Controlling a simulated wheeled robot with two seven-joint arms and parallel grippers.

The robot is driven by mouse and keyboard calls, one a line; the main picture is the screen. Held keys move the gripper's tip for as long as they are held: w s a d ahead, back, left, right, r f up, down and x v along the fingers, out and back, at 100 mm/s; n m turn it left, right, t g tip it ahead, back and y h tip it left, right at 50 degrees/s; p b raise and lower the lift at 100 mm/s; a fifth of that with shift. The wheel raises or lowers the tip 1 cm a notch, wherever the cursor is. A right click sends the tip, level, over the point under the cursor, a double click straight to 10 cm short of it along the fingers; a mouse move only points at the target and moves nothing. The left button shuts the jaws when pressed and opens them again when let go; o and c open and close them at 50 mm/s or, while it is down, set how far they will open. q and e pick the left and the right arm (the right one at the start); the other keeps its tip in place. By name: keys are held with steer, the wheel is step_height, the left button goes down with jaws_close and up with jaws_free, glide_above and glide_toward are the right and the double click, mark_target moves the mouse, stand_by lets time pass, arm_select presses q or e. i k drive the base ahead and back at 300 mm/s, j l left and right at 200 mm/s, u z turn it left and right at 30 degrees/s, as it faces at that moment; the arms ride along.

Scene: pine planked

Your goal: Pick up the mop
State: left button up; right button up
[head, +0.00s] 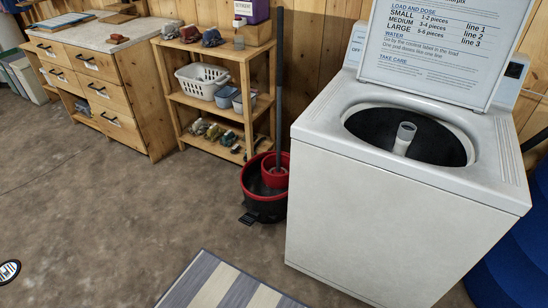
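The mop's long dark grey handle (279,85) stands almost upright between the wooden shelf and the washing machine. Its lower end goes down into a black bucket (263,208) with a red rim and a red inner basket (274,170). The mop head is hidden inside the bucket. The washing machine covers the bucket's right edge. Neither of my grippers shows in the head view.
A white top-loading washing machine (385,215) with its lid up stands right of the bucket. A wooden shelf (212,95) with baskets and small items stands left of it, beside a drawer cabinet (95,85). A striped rug (225,285) lies in front. The brown floor (110,215) at left is mostly clear.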

mark_target(279, 170)
steer(key=i+j, duration=0.3)
steer(key=i+j+z, duration=0.15)
steer(key=j, duration=0.3)
steer(key=i+j, duration=0.35)
steer(key=i+j+z, duration=0.15)
steer(key=j, duration=0.3)
steer(key=i+j, duration=0.35)
steer(key=i+j+z, duration=0.15)
steer(key=j, duration=0.35)
steer(key=i+j, duration=0.3)
steer(key=j, duration=0.15)
steer(key=i+j+z, duration=0.15)
steer(key=j, duration=0.3)
steer(key=i, duration=0.05)
